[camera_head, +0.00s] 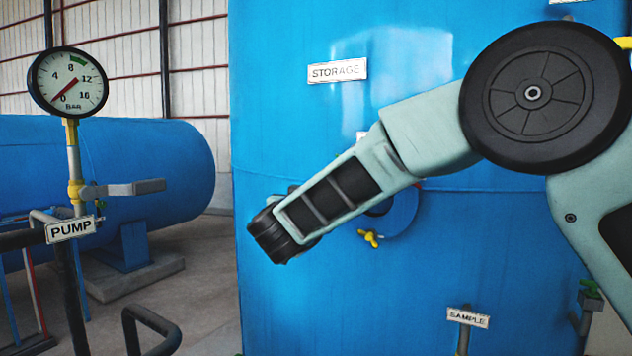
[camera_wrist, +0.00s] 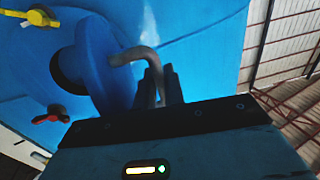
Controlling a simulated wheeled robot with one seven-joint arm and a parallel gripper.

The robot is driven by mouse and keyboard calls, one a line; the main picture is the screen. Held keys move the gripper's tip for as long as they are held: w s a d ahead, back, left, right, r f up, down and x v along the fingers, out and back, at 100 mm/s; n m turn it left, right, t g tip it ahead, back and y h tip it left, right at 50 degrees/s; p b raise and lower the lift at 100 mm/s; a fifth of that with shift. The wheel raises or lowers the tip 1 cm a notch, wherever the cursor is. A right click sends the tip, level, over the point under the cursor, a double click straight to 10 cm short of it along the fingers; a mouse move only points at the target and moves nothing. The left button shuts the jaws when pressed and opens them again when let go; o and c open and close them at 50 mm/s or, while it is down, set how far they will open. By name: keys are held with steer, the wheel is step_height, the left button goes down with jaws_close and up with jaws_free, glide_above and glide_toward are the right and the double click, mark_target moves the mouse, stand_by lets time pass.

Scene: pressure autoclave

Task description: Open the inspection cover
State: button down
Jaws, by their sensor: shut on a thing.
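The inspection cover (camera_wrist: 103,62) is a blue disc on the blue storage tank, seen nearly edge-on in the wrist view. It appears to stand at an angle to the tank, with a dark round area (camera_wrist: 67,70) beside it. A dark patch inside a blue ring (camera_head: 402,208) also shows past my arm in the head view. A bent grey handle (camera_wrist: 135,53) sticks out from the cover. My gripper (camera_wrist: 158,84) is shut on this handle. In the head view my forearm and wrist hide the gripper and most of the cover.
A yellow wing nut (camera_head: 371,238) and a red one (camera_wrist: 50,115) sit near the cover. A pump gauge (camera_head: 68,82) on a pipe with a grey lever stands at left. A sample pipe label (camera_head: 468,318) is low in front of the tank.

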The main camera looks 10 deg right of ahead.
steer(key=shift+w+a+r+m+g+h+p, duration=0.1)
steer(key=shift+w+a+m+g+h+p, duration=0.3)
steer(key=shift+w+m+h+p, duration=0.35)
steer(key=shift+w+a+m+g+h+p, duration=0.35)
steer(key=shift+m+h+p, duration=0.2)
steer(key=shift+h+p, duration=0.35)
steer(key=shift+h, duration=0.25)
steer(key=c, duration=1.6)
jaws_free()
steer(key=b+v, duration=0.6)
steer(key=v, duration=1.1)
steer(key=shift+s+b, duration=0.15)
steer(key=shift+b, duration=0.15)
